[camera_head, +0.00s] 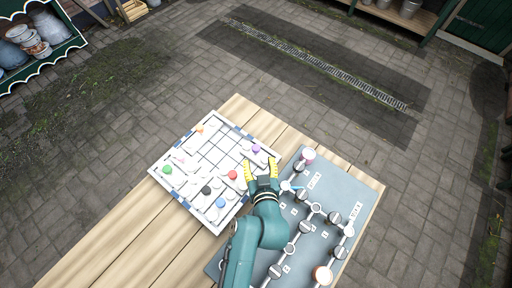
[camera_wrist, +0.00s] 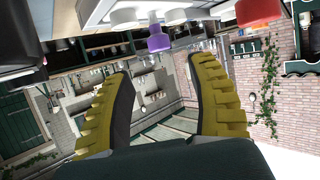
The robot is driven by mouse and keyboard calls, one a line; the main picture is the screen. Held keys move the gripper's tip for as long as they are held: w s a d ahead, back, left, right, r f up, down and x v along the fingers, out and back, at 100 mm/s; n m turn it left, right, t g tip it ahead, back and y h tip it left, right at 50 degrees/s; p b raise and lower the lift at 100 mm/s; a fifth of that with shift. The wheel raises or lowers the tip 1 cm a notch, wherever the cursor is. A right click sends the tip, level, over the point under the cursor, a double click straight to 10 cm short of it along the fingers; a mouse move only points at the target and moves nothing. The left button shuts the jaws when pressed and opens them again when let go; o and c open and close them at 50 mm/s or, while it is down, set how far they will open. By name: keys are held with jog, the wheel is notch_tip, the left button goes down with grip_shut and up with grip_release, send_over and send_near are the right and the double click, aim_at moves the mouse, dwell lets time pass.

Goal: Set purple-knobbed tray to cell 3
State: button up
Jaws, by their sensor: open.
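The purple knob (camera_head: 256,148) stands on a pale tray near the right side of the white sliding-tray board (camera_head: 152,170). The tray's outline is too small to make out clearly. My gripper (camera_head: 261,164) is open and empty, with yellow-padded fingers apart at the board's right edge, just short of the purple knob. In the wrist view, the purple knob (camera_wrist: 158,41) shows beyond and between the two fingertips (camera_wrist: 162,66), not touching them. Cell numbers are not readable. A grid of empty cells (camera_head: 214,150) shows in the board's middle.
A red knob (camera_head: 232,174) is close left of my gripper. Black (camera_head: 206,189), blue (camera_head: 220,202), green (camera_head: 167,169) and orange (camera_head: 199,128) knobs stand on other trays. A blue-grey panel (camera_head: 325,185) with pipes and valves lies right. Bare wooden tabletop (camera_head: 100,245) is at lower left.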

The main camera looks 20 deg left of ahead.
aim_at(256, 148)
jog(key=b+x, duration=0.1)
jog(key=x, duration=0.7)
jog(key=shift+w+f, duration=0.1)
jog(key=shift+c, duration=0.4)
grip_shut()
jog(key=shift+a, duration=0.1)
